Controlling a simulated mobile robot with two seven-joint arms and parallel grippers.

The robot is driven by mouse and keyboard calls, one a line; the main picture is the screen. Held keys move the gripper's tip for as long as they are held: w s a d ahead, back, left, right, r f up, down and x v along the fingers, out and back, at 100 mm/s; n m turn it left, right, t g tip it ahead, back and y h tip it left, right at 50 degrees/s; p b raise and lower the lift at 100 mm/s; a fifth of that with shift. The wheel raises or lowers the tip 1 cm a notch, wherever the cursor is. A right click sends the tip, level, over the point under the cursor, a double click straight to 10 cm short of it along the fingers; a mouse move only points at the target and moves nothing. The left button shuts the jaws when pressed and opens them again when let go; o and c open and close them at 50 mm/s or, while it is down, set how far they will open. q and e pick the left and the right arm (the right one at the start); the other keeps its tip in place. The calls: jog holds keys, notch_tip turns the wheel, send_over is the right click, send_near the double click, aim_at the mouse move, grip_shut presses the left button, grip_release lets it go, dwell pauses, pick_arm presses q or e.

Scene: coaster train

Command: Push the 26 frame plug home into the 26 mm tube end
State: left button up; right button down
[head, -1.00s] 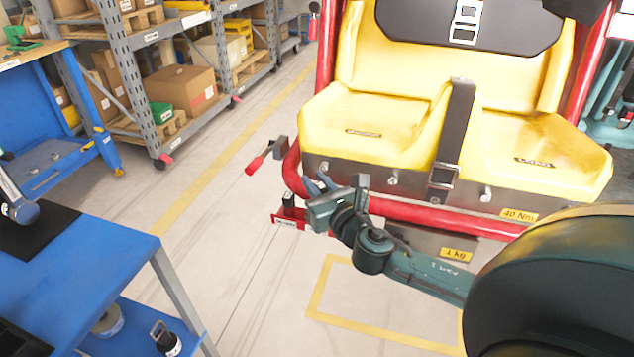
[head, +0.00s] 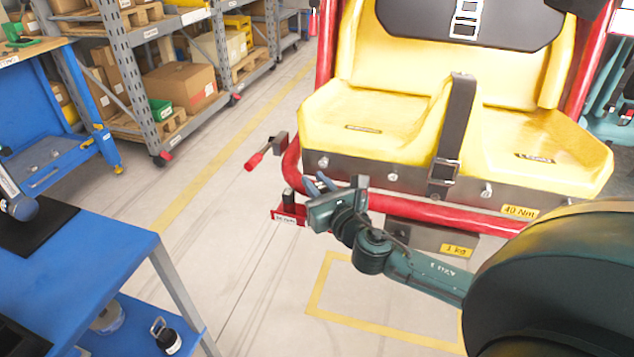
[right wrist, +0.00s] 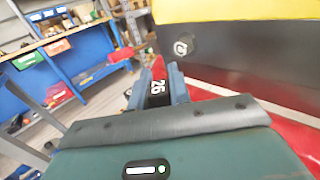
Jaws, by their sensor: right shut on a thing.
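My right gripper (head: 319,182) is in front of the lower left corner of the coaster car, close to its red frame tube (head: 291,165). In the right wrist view its two blue-grey fingers (right wrist: 156,88) are shut on a dark piece marked 26, the frame plug (right wrist: 158,92), with red showing just beyond it. The fingers and hand hide most of the plug in the head view. I cannot tell which opening is the 26 mm tube end, or whether the plug touches it. My left gripper is not in view.
A red labelled bracket (head: 288,215) with a black post (head: 289,197) is just left of the gripper. A red-handled lever (head: 264,156) sticks out above it. The yellow seat (head: 370,125) is behind. A blue table (head: 90,265) stands at the left, with free floor between.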

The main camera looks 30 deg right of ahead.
jog(key=shift+f+b, duration=0.95)
jog(key=shift+f, duration=0.3)
dwell(0.6)
jog(key=c, duration=1.2)
grip_release()
jog(key=shift+f, duration=0.15)
